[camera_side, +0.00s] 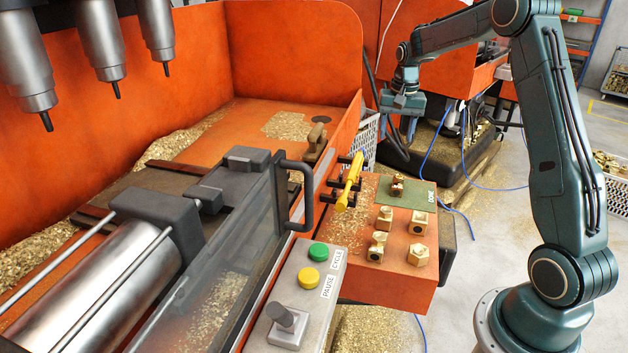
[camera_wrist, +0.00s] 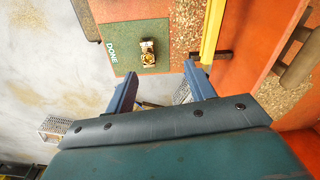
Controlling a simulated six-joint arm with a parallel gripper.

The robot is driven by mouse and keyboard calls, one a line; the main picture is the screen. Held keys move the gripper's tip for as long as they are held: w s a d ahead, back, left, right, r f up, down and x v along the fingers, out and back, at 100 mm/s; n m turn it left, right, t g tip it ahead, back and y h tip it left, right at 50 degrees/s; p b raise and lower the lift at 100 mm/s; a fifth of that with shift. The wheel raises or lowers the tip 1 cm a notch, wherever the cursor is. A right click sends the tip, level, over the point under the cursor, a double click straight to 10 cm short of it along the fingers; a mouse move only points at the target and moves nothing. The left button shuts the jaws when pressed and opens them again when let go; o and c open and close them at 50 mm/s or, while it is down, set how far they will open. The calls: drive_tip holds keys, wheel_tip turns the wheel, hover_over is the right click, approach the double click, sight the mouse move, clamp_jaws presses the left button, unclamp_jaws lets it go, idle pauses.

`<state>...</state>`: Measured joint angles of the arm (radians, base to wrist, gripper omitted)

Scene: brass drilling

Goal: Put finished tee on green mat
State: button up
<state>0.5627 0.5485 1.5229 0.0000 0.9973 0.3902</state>
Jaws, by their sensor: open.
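The green mat (camera_side: 417,191), marked DONE, lies at the far end of the orange ledge. It also shows in the wrist view (camera_wrist: 122,62). One brass tee (camera_side: 397,186) rests on the mat, and it appears at the mat's right part in the wrist view (camera_wrist: 148,53). Several other brass pieces, such as one at the ledge's near right (camera_side: 418,256), stand on bare orange surface. My gripper (camera_side: 408,127) is open and empty, up beyond the ledge's far end. Its two fingers (camera_wrist: 160,70) are spread apart in the wrist view, with the tee visible ahead of them.
A yellow handle (camera_side: 350,182) stands at the ledge's left side. The control box (camera_side: 308,290) with green and yellow buttons is in front. Brass chips cover parts of the ledge. A white crate (camera_side: 366,139) stands behind. The floor at the right has free room.

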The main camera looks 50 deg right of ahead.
drive_tip(key=s+a+r+n+t, duration=0.1)
drive_tip(key=s+a+r+n, duration=0.1)
drive_tip(key=s+a+r, duration=0.3)
drive_tip(key=s+a+r+n+t, duration=0.1)
drive_tip(key=s+a+r+n, duration=0.15)
drive_tip(key=a, duration=0.45)
drive_tip(key=s+a+r+n, duration=0.1)
drive_tip(key=s+a+r, duration=0.1)
drive_tip(key=a+r, duration=0.35)
drive_tip(key=s+a+f+n+t, duration=0.1)
drive_tip(key=s+a+n, duration=0.1)
drive_tip(key=s+a, duration=0.3)
drive_tip(key=s+a+f+n+t, duration=0.1)
drive_tip(key=s+a, duration=0.4)
drive_tip(key=s, duration=0.6)
drive_tip(key=shift+s+n+t, duration=0.3)
drive_tip(key=shift+n+t, duration=0.2)
drive_tip(key=shift+n, duration=0.75)
